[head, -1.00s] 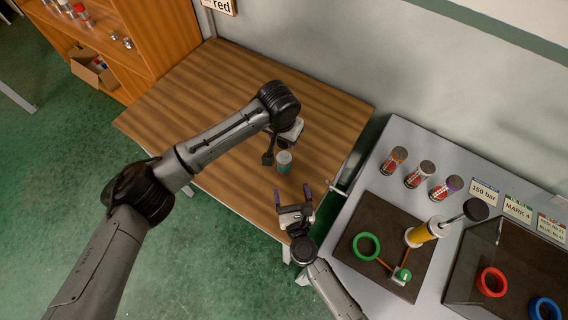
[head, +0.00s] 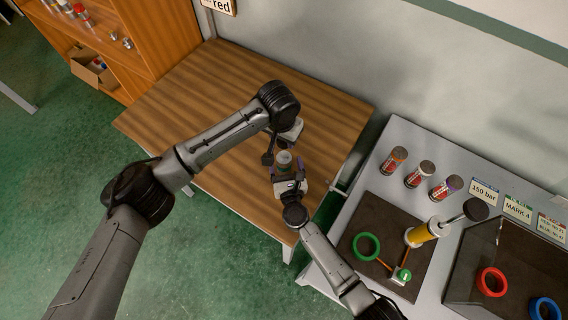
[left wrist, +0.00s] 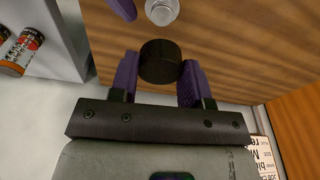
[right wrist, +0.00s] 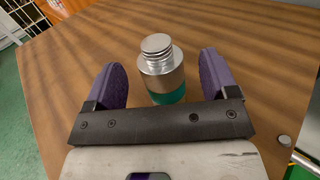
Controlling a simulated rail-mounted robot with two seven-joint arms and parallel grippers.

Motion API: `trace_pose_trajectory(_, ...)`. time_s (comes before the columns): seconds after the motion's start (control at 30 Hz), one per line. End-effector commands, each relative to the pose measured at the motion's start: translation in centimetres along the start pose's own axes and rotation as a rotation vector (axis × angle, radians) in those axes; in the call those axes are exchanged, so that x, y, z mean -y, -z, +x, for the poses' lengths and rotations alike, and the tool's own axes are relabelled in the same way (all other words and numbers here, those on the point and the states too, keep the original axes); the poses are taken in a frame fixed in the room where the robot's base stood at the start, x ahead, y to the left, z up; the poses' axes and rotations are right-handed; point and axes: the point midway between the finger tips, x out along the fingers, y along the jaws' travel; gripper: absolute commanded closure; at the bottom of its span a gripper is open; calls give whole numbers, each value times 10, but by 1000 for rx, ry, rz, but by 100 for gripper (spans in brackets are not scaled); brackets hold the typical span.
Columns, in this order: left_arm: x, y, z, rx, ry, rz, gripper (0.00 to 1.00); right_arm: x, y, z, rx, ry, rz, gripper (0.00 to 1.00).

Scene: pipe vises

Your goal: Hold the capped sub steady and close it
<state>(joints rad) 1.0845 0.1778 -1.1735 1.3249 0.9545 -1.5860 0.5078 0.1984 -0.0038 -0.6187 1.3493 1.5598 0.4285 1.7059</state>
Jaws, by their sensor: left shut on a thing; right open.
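The sub (head: 284,158) stands upright on the wooden table near its right side. In the right wrist view it (right wrist: 162,75) has a silver body, a bare threaded neck on top and a teal band below. My right gripper (head: 287,166) is open, with its purple fingers on either side of the sub, apparently apart from it. My left gripper (left wrist: 158,75) is shut on a black round cap (left wrist: 160,60). The cap is off the sub, beside it in the left wrist view, where the sub's silver top (left wrist: 162,10) shows. In the head view my left arm partly hides that hand.
A grey bench (head: 399,133) adjoins on the right. It carries several red-banded canisters (head: 420,174), a yellow pump (head: 425,233), a green ring (head: 366,246), a red ring (head: 491,281) and a blue ring (head: 545,309). The table's left part (head: 165,115) is clear.

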Motion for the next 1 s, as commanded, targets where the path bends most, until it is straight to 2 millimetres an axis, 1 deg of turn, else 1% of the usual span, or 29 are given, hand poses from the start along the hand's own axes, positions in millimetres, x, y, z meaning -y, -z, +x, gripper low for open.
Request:
trace_pose_trajectory(0.03, 0, 0, 0, 0, 0, 0, 79, 0, 0, 7, 1, -1, -2, 20)
trace_pose_trajectory(0.1, 0, 0, 0, 0, 0, 0, 79, 0, 0, 14, 1, -1, -1, 20)
trace_pose_trajectory(0.23, 0, 0, 0, 0, 0, 0, 79, 0, 0, 23, 0, 0, -1, 20)
trace_pose_trajectory(0.4, 0, 0, 0, 0, 0, 0, 79, 0, 0, 28, 1, 0, -1, 20)
trace_pose_trajectory(0.7, 0, 0, 0, 0, 0, 0, 79, 0, 0, 28, 0, 0, 0, 20)
trace_pose_trajectory(0.77, 0, 0, 0, 0, 0, 0, 79, 0, 0, 28, 0, 0, 0, 25)
trace_pose_trajectory(1.0, 0, 0, 0, 0, 0, 0, 79, 0, 0, 28, 0, 0, 0, 48)
